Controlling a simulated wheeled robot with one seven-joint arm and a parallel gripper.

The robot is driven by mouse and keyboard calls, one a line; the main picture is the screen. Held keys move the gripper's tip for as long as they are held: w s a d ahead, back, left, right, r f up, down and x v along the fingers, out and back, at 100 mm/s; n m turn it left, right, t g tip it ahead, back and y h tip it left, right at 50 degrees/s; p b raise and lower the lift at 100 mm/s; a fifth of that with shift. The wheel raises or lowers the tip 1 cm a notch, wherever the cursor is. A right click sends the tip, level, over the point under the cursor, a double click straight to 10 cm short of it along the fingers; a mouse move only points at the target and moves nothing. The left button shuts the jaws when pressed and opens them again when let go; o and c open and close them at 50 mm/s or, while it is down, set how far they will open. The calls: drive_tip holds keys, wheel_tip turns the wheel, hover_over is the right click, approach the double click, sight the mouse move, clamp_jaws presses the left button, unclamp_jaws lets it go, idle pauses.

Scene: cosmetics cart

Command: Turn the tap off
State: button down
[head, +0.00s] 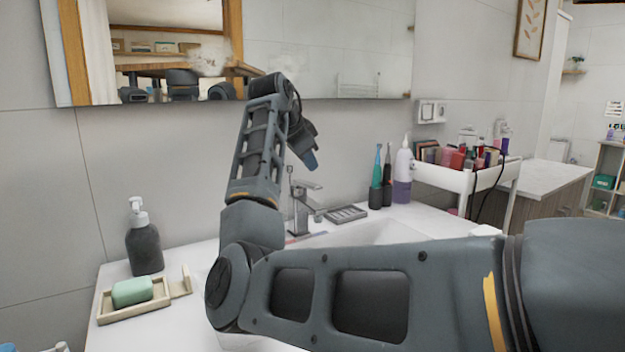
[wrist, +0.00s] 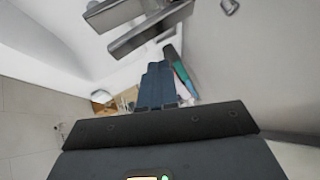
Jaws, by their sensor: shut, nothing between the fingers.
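The tap (head: 299,214) is grey metal and stands at the back of the white basin, with its lever on top. In the wrist view the tap (wrist: 150,32) shows at the top as grey bars, cut off by the frame edge. My gripper (head: 312,163) is above the tap in the head view, pointing down. In the wrist view its fingers (wrist: 160,84) are together and empty, apart from the tap in the picture. Whether water runs is not clear; my arm hides part of the basin.
A dark soap bottle (head: 144,245) and a dish with green soap (head: 132,291) stand left. A ridged grey tray (head: 346,214), toothbrushes (head: 377,180) and a purple-white bottle (head: 402,172) stand right of the tap. A mirror (head: 330,50) hangs behind; a filled cart (head: 440,174) is further right.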

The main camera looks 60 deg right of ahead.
sight(308, 183)
drive_tip(key=shift+w+d+r+p, duration=0.1)
drive_tip(key=shift+w+r+p, duration=0.05)
drive_tip(key=shift+r+p, duration=0.8)
drive_tip(key=shift+w+d+r+p, duration=0.15)
drive_tip(key=shift+r+p, duration=0.45)
drive_tip(key=shift+r, duration=0.5)
drive_tip(key=shift+r, duration=0.1)
